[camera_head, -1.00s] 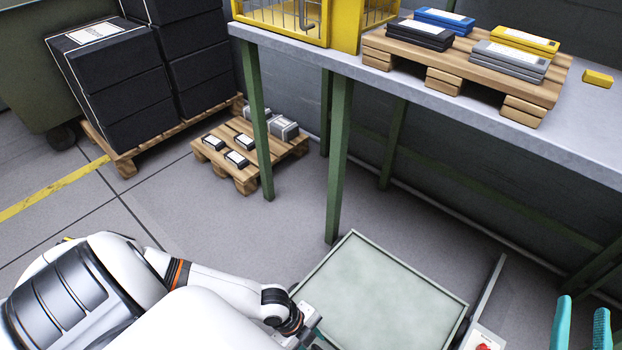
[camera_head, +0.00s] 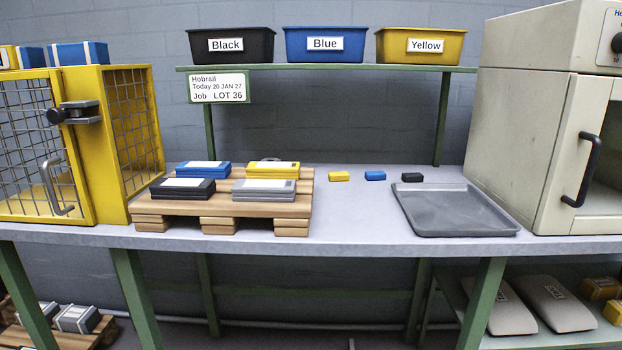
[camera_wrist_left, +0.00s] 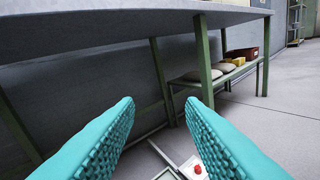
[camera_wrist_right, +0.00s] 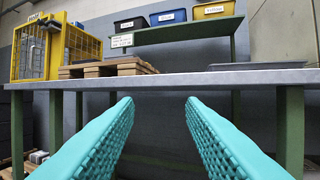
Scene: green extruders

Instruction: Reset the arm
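Neither arm shows in the head view. My left gripper (camera_wrist_left: 163,125) has its two teal fingers wide apart, with nothing between them. Its camera looks past the underside of the workbench toward the floor and a low shelf. My right gripper (camera_wrist_right: 159,125) also has its teal fingers apart and empty. It faces the front of the workbench from below the top's level. The workbench top (camera_head: 350,215) shows across the head view and its front edge also crosses the right wrist view (camera_wrist_right: 215,78).
On the bench stand a yellow cage (camera_head: 110,140), a wooden pallet (camera_head: 225,212) with coloured packs, several small blocks, a grey tray (camera_head: 455,212) and a beige oven (camera_head: 545,130). Labelled bins (camera_head: 325,45) sit on a rack above. Bags (camera_head: 550,303) lie on a lower shelf.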

